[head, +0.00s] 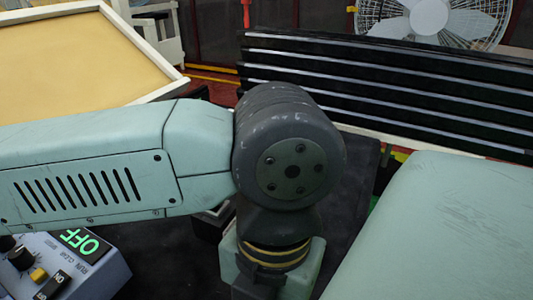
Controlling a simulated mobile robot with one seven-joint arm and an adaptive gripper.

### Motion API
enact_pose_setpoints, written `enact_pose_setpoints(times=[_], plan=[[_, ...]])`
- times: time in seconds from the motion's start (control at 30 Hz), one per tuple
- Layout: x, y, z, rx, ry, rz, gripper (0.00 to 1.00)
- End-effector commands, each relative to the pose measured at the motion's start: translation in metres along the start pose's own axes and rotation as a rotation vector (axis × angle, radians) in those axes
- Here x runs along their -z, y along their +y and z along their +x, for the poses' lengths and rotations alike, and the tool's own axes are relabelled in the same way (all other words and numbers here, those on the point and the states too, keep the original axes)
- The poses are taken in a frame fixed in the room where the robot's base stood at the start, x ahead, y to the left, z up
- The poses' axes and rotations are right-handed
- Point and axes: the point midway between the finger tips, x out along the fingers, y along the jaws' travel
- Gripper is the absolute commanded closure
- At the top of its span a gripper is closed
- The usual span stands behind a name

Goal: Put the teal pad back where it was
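I cannot make out the teal pad in the head view. My own teal arm with its dark joint covers the middle of the picture, and the wrist below it runs down to the bottom edge. A large smooth teal surface fills the lower right; it matches my arm's colour, and I cannot tell whether it is part of me. My gripper does not show, so I cannot see whether it holds anything.
A cream panel with a white rim (158,95) lies at the upper left. A black slatted rack (390,80) stands at the back right, with a white fan (432,20) behind it. A grey-blue control box (95,268) reading OFF sits at the lower left. Dark surface (350,172) shows between.

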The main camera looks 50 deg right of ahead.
Motion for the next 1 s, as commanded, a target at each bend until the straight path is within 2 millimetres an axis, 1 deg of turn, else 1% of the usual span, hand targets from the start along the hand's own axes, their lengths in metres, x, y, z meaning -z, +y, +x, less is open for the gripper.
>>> enact_pose_setpoints(times=[0.13, 0.27, 0.3, 0.6, 0.87, 1.0], plan=[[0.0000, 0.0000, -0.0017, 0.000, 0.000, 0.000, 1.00], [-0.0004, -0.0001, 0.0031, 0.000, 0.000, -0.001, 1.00], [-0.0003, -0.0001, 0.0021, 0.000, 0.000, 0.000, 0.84], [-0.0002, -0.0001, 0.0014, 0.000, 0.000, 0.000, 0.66], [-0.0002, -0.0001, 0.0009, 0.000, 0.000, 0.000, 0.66], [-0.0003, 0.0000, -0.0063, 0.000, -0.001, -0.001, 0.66]])
